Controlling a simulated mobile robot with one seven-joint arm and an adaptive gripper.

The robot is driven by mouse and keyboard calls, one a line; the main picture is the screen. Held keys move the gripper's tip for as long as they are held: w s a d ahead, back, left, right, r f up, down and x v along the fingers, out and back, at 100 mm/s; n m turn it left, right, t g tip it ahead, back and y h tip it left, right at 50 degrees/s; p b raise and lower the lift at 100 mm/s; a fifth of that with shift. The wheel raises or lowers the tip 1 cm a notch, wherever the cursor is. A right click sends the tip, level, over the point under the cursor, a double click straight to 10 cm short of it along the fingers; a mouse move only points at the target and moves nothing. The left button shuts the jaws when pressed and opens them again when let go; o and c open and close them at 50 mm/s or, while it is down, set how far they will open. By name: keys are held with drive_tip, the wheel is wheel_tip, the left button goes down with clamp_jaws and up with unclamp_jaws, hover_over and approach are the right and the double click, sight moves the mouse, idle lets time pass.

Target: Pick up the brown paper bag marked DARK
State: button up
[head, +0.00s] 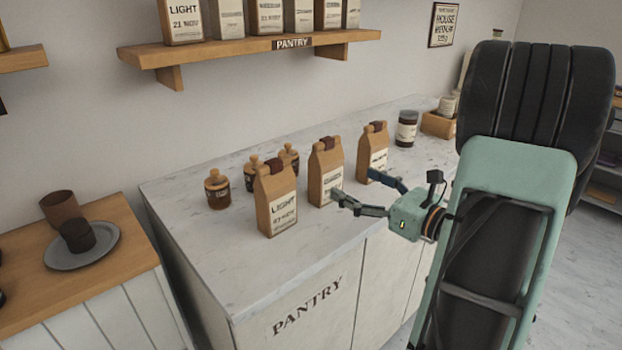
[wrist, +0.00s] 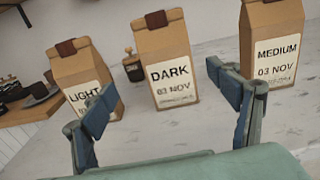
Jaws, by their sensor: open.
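The brown paper bag marked DARK (wrist: 166,62) stands upright in the middle of the wrist view, its white label facing me. In the head view it is the middle bag (head: 318,167) on the counter, its label too small to read and partly behind a finger. My gripper (head: 355,186) is open in front of this bag, with its fingers spread and pointing at it. In the wrist view my gripper (wrist: 160,82) has one finger on each side of the DARK bag's label, and nothing is held.
The LIGHT bag (head: 275,205) stands left of the DARK bag and the MEDIUM bag (wrist: 272,50) right of it. Small jars (head: 217,190) stand behind on the pantry counter (head: 245,275). A shelf (head: 250,50) with more bags hangs above. The counter's front left is clear.

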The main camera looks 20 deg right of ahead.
sight(334, 168)
drive_tip(key=x, duration=0.7)
drive_tip(key=d+x, duration=0.1)
drive_tip(key=x, duration=0.2)
drive_tip(key=shift+w+a+r, duration=0.1)
drive_tip(key=shift+w+r, duration=0.15)
drive_tip(key=shift+w, duration=0.25)
drive_tip(key=shift+r, duration=0.1)
drive_tip(key=c, duration=1.5)
